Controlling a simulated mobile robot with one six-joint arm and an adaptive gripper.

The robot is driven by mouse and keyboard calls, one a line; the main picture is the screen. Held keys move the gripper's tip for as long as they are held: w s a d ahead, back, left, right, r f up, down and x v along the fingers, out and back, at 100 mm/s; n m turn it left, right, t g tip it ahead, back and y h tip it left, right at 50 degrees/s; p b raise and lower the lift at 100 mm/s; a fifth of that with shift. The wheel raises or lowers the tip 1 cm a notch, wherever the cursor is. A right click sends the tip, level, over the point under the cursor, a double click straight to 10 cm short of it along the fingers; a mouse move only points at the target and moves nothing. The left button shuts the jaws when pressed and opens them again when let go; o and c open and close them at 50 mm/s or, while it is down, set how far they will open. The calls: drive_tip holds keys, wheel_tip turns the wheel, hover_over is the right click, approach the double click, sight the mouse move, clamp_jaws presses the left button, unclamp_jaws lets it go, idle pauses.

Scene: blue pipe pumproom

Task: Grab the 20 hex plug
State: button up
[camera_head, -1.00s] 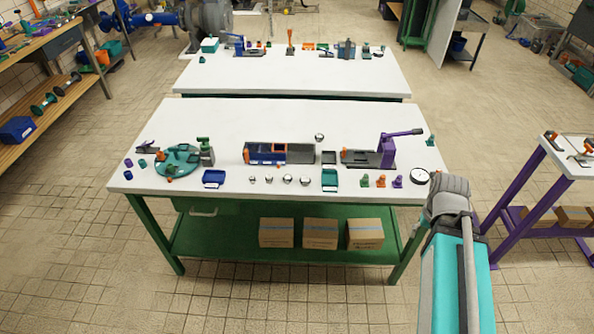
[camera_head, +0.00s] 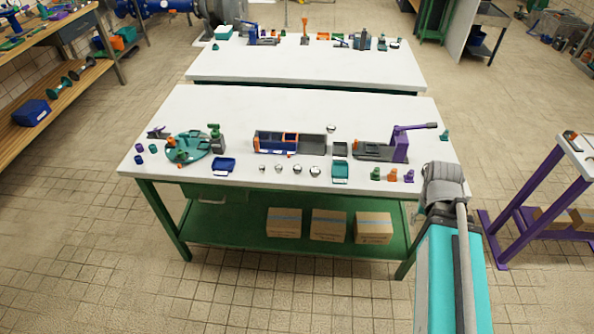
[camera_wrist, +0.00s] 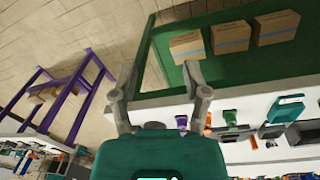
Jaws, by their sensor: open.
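Small plugs stand at the front right of the white table (camera_head: 300,110): a green one (camera_head: 375,174), an orange one (camera_head: 392,175) and a purple one (camera_head: 409,176). No size marking is readable, so I cannot tell which is the 20 hex plug. In the wrist view, the purple plug (camera_wrist: 182,122), orange plug (camera_wrist: 208,121) and green plug (camera_wrist: 231,120) show near the right finger. My gripper (camera_wrist: 161,98) is open and empty, its fingers wide apart above the table's front edge.
A purple lever press (camera_head: 398,144) and a teal tray (camera_head: 340,170) stand near the plugs. Several silver knobs (camera_head: 298,169) lie farther left. Cardboard boxes (camera_head: 329,223) sit on the green lower shelf. A purple-framed stand (camera_head: 530,195) is at the right.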

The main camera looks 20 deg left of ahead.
drive_tip(key=w+a+f+m+t+h+b, duration=0.1)
drive_tip(key=w+a+f+t+h+b, duration=0.25)
drive_tip(key=a, duration=0.65)
drive_tip(key=m+t+b, duration=0.2)
drive_tip(key=t+b, duration=0.7)
drive_tip(key=b, duration=0.2)
approach(294, 169)
drive_tip(key=s+r, duration=0.1)
drive_tip(key=s, duration=0.2)
drive_tip(key=shift+w+a, duration=0.2)
drive_tip(key=shift+a, duration=0.1)
drive_tip(key=b+x, duration=0.2)
drive_tip(key=x, duration=0.6)
drive_tip(key=shift+a+b, duration=0.1)
drive_tip(key=shift+b, duration=0.25)
drive_tip(key=shift+w+f, duration=0.1)
drive_tip(key=shift+w, duration=0.25)
